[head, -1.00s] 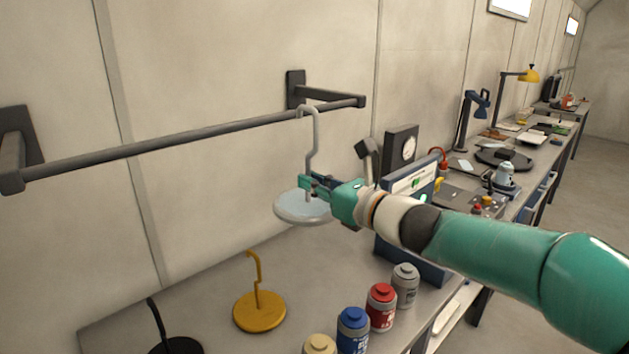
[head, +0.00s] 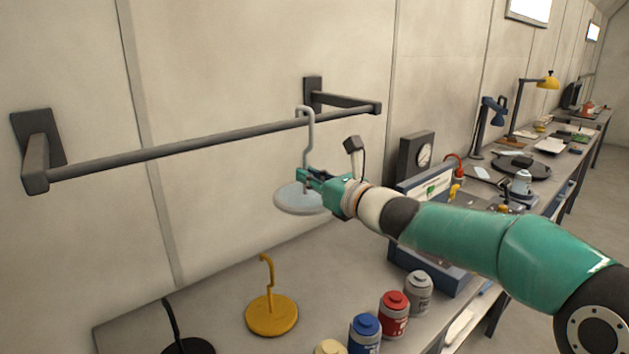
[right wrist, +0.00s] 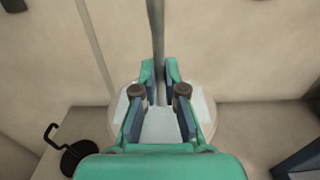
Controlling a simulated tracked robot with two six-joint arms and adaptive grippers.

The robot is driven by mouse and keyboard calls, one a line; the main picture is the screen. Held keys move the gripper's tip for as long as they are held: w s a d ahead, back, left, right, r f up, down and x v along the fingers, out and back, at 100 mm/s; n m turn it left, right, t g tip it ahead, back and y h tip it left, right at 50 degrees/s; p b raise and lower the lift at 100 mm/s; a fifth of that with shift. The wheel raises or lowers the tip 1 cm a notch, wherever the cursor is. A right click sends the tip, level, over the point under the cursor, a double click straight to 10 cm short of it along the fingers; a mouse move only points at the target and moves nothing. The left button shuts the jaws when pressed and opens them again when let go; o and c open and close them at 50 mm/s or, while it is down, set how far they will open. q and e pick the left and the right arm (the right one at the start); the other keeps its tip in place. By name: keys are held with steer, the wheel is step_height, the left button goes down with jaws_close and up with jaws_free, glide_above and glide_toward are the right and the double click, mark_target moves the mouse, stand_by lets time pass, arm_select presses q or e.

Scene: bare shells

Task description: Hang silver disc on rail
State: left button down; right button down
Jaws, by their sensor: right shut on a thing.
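The silver disc (head: 291,201) hangs level below its upright hooked stem, above the bench. My right gripper (head: 304,177) is shut on the stem just above the disc. In the right wrist view the stem rises between the fingertips (right wrist: 160,102), with the disc (right wrist: 205,122) beneath them. The dark rail (head: 215,139) runs between two wall brackets. The hook's top shows at the rail near its right end; I cannot tell whether it rests on the rail or is just beside it. My left gripper is not in view.
A yellow hooked disc (head: 271,314) and a black one (head: 188,346) stand on the bench (head: 235,290). Several capped cans, including a red one (head: 394,314) and a blue one (head: 364,333), line its front edge. A gauge box (head: 416,158) stands right of the gripper.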

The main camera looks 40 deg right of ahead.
mark_target(291, 186)
steer(key=shift+w, duration=1.1)
steer(key=shift+w+d+r+p, duration=0.15)
steer(key=shift+w+p, duration=0.7)
steer(key=shift+w, duration=1.15)
steer(key=shift+w+f+b, duration=0.15)
steer(key=shift+f+b, duration=0.25)
steer(key=shift+f, duration=0.05)
steer(key=shift+f+b, duration=0.8)
steer(key=shift+b, duration=0.15)
steer(key=c, duration=1.2)
jaws_free()
